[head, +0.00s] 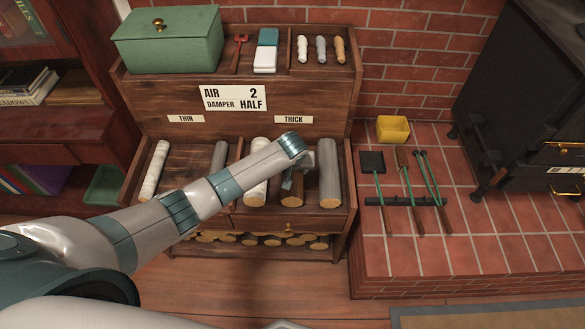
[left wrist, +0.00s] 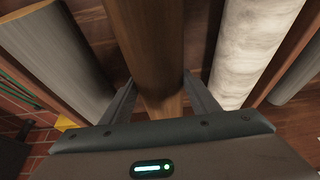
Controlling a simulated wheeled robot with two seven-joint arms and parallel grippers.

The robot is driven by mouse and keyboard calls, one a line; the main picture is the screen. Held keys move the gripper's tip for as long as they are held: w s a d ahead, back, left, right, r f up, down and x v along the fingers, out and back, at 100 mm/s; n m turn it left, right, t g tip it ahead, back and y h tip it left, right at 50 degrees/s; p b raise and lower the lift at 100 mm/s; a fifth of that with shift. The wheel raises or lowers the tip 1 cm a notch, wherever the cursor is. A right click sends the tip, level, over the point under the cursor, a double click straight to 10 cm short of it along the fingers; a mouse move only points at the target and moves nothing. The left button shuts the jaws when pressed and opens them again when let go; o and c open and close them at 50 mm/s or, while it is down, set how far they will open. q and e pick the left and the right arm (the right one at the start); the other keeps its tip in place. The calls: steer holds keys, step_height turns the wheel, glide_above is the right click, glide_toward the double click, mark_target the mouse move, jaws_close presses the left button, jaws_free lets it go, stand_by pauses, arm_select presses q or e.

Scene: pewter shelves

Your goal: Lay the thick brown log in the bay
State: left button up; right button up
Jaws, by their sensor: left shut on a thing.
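The thick brown log (head: 292,199) is in the bay under the THICK label (head: 294,119), between a pale birch log and a grey log. Its cut end faces front, and my arm hides its back part. My left gripper (head: 293,182) is shut on it from above. In the left wrist view the fingers (left wrist: 160,100) stand on both sides of the brown log (left wrist: 145,40). I cannot tell whether the log rests on the bay floor. My right gripper is not in view.
The birch log (head: 257,172) and grey log (head: 328,172) leave narrow gaps. The THIN bay (head: 185,119) holds a birch log (head: 155,170) and a grey log (head: 219,156). A green box (head: 168,42) stands on top. Fire tools (head: 405,200) lie on the brick hearth at right.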

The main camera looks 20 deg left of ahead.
arm_select(q)
steer(key=o, duration=1.7)
steer(key=shift+s, duration=0.1)
steer(key=shift+p+v, duration=0.8)
steer(key=shift+v, duration=7.95)
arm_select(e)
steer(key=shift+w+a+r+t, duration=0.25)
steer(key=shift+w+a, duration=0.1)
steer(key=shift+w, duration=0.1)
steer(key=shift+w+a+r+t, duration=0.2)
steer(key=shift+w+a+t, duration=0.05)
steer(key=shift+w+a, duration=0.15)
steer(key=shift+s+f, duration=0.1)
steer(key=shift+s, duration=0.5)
